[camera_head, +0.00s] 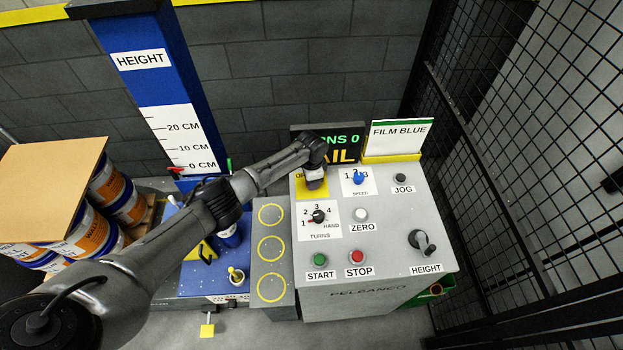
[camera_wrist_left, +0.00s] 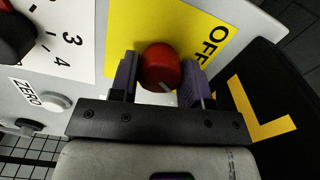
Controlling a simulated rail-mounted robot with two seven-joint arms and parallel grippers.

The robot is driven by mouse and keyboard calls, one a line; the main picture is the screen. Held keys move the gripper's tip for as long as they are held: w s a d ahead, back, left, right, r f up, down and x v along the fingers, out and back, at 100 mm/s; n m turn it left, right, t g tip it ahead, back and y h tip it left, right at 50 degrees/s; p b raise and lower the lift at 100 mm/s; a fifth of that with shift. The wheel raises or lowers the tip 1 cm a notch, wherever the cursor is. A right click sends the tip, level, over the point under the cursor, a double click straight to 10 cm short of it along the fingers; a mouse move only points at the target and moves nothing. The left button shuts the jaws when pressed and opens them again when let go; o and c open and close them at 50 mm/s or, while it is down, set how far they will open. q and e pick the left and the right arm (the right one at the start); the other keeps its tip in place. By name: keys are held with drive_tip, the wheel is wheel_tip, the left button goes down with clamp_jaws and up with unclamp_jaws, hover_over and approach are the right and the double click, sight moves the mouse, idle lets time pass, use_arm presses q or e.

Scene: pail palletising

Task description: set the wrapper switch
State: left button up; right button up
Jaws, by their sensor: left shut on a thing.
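The wrapper's grey control panel (camera_head: 385,280) stands right of centre in the head view. At its upper left is a yellow switch plate (camera_head: 300,189), mostly covered by my left gripper (camera_head: 315,184). In the left wrist view, a round red switch knob (camera_wrist_left: 160,64) sits on the yellow plate (camera_wrist_left: 124,30), with "OFF" printed to its right. My left gripper (camera_wrist_left: 160,82) is shut on the knob, one purple finger on each side. The knob's pale mark points toward the lower right, toward the gripper's body. The knob is hidden in the head view. My right gripper is not in view.
The turns dial (camera_head: 318,216), speed knob (camera_head: 360,178), ZERO button (camera_head: 361,214), green START (camera_head: 321,260) and red STOP (camera_head: 358,256) are close by. A display (camera_head: 345,147), partly behind my arm, reads turns 0. Mesh fencing (camera_head: 510,130) stands right; pails (camera_head: 95,235) stand left.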

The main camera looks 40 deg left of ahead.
use_arm(q)
drive_tip(key=shift+r+m, duration=0.1)
drive_tip(key=shift+m, duration=0.9)
drive_tip(key=o, duration=0.9)
drive_tip(key=shift+o, duration=0.2)
wheel_tip(320, 180, up, 14)
drive_tip(key=p, duration=0.1)
